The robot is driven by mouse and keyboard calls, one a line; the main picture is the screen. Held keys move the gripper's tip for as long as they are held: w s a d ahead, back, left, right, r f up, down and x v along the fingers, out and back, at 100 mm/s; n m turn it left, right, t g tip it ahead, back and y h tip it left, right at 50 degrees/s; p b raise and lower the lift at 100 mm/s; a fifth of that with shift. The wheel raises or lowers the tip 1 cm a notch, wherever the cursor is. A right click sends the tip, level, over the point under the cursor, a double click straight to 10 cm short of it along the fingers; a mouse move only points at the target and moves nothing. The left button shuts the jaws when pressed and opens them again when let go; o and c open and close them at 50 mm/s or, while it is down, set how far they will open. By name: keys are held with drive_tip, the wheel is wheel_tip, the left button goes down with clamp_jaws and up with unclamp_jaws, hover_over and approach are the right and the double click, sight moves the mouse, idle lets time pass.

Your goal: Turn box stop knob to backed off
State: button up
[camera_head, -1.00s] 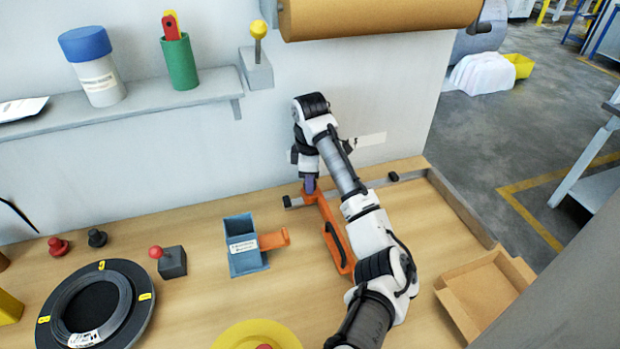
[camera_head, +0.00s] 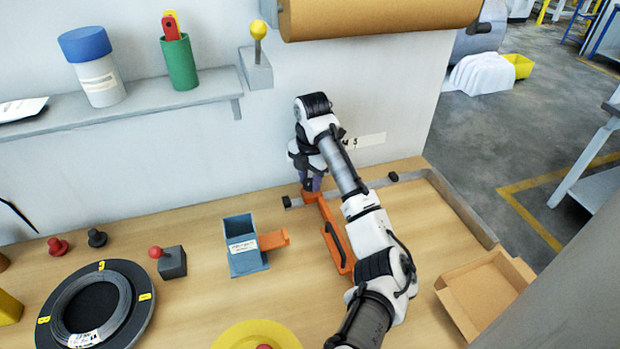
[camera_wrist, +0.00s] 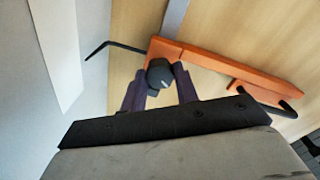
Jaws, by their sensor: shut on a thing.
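In the wrist view a dark round knob (camera_wrist: 159,73) with a small pale mark sits at the end of an orange bar (camera_wrist: 225,65). My gripper (camera_wrist: 161,84) is shut on this knob, with one purple finger on each side. In the head view my gripper (camera_head: 311,184) points down at the far end of the orange bar (camera_head: 335,238), close to the wall. There the fingers and wrist hide the knob. The bar lies across a grey rail (camera_head: 350,186) at the back of the bench.
A black handle (camera_wrist: 265,97) stands on the orange bar, and a thin black bent rod (camera_wrist: 112,46) reaches toward the wall. A blue holder (camera_head: 243,246) stands left of the bar. An open cardboard box (camera_head: 452,300) lies at right.

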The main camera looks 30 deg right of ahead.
sight(311, 182)
drive_tip(key=shift+s+f+n, duration=0.15)
drive_tip(key=shift+f+n, duration=0.15)
drive_tip(key=shift+n, duration=0.5)
drive_tip(key=o, duration=1)
drive_tip(key=shift+r, duration=0.15)
drive_tip(key=shift+r+b, duration=0.4)
drive_tip(key=shift+r, duration=3.35)
drive_tip(key=shift+f, duration=0.1)
